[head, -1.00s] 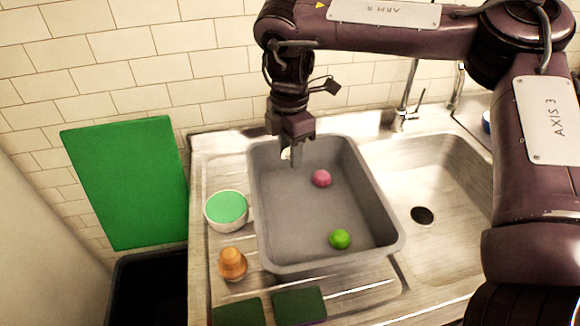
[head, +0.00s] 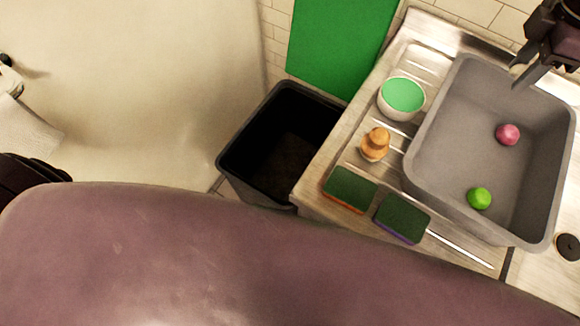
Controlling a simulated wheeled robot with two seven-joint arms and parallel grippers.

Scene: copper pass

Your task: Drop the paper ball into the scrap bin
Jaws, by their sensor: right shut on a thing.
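A black open bin (head: 246,183), which I take for the scrap bin, stands on the floor left of the counter, well to the left of the gripper. Its inside is dark, and no ball shows in it. My left gripper cannot be made out.
The grey tub (head: 432,192) holds a pink ball (head: 508,134) and a green ball (head: 479,198). A green-filled cup (head: 402,97), an orange-brown knobbed thing (head: 376,144) and two sponges (head: 350,187) (head: 402,218) line the counter near the bin. A green board (head: 340,42) stands behind the bin.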

